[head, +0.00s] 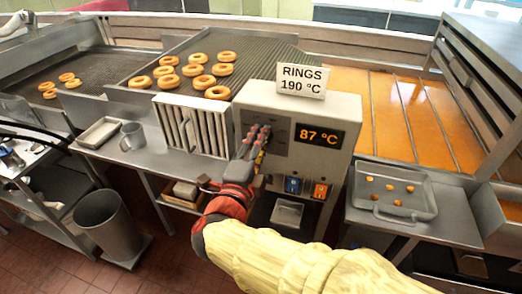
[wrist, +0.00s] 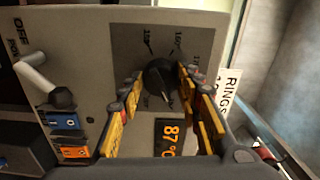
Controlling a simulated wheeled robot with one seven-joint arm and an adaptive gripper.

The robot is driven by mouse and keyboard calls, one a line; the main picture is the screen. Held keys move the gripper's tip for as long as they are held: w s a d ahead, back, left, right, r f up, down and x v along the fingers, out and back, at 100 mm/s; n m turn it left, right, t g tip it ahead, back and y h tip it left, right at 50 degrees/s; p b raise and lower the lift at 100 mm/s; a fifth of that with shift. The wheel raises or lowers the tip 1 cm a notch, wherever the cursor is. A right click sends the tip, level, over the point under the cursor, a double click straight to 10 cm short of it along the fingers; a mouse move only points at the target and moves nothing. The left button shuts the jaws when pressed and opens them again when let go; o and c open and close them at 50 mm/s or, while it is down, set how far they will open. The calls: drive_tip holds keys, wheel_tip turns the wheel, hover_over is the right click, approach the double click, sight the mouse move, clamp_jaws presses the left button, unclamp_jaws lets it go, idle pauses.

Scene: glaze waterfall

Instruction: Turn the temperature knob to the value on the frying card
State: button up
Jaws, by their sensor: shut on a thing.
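The frying card (head: 302,81) stands on top of the control box and reads "RINGS 190 °C". Its edge also shows in the wrist view (wrist: 229,92). The display (head: 319,136) on the box front reads 87 °C. The dark round temperature knob (wrist: 159,78) sits on a grey dial plate with printed temperature marks, partly covered by my fingers. A pale pointer mark shows on its lower side. My gripper (wrist: 160,76) is shut on the knob, one yellow finger on each side. In the head view my gripper (head: 258,140) hides the knob.
A blue switch (head: 293,185) and an orange switch (head: 320,190) sit low on the box. The slatted panel (head: 190,126) stands left of it. Orange-brown fryer oil (head: 400,105) lies at right. A tray (head: 405,205) with several small pieces is at front right.

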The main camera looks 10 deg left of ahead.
drive_tip(key=shift+f+m+b, duration=0.1)
drive_tip(key=shift+m+b, duration=0.4)
drive_tip(key=o, duration=1.2)
drive_tip(key=s, duration=0.8)
drive_tip(key=s+a, duration=0.1)
drive_tip(key=s, duration=0.3)
